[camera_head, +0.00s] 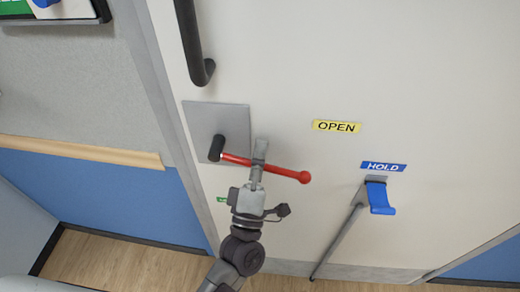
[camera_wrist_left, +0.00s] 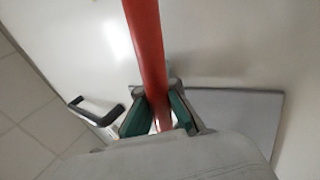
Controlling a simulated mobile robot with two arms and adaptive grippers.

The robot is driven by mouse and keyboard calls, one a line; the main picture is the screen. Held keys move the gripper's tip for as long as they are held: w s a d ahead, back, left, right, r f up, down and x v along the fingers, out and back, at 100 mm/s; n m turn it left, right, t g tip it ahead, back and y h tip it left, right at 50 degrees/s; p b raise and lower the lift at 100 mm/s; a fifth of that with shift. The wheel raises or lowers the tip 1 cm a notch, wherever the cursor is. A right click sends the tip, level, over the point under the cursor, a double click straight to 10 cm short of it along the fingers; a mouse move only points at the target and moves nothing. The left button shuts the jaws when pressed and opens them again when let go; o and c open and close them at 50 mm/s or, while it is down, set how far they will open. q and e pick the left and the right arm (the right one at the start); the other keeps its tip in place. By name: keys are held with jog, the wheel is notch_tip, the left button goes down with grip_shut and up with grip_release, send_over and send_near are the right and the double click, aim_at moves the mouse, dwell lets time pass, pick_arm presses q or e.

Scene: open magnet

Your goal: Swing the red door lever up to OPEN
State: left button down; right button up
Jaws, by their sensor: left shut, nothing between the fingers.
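The red door lever (camera_head: 285,171) runs from a black hub (camera_head: 216,148) on a grey plate, slanting slightly down to the right, to a red ball end. The yellow OPEN label (camera_head: 337,127) is on the door above and right of the ball. My left gripper (camera_head: 260,150) is at the middle of the lever, its fingers reaching up across it. It is shut with nothing held. In the left wrist view the red bar (camera_wrist_left: 146,45) runs to the green-padded fingers of my gripper (camera_wrist_left: 160,115). I cannot tell whether they touch it. My right gripper is not in view.
A black door handle (camera_head: 194,45) is above the grey plate (camera_head: 228,117). A wooden rail (camera_head: 80,151) crosses the left wall.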

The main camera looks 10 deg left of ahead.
pick_arm(q)
jog(key=shift+f, duration=0.35)
jog(key=c, duration=1.2)
grip_release()
jog(key=shift+s+d+r, duration=0.1)
jog(key=shift+s+r, duration=0.05)
jog(key=shift+r, duration=0.1)
jog(key=shift+v, duration=4.1)
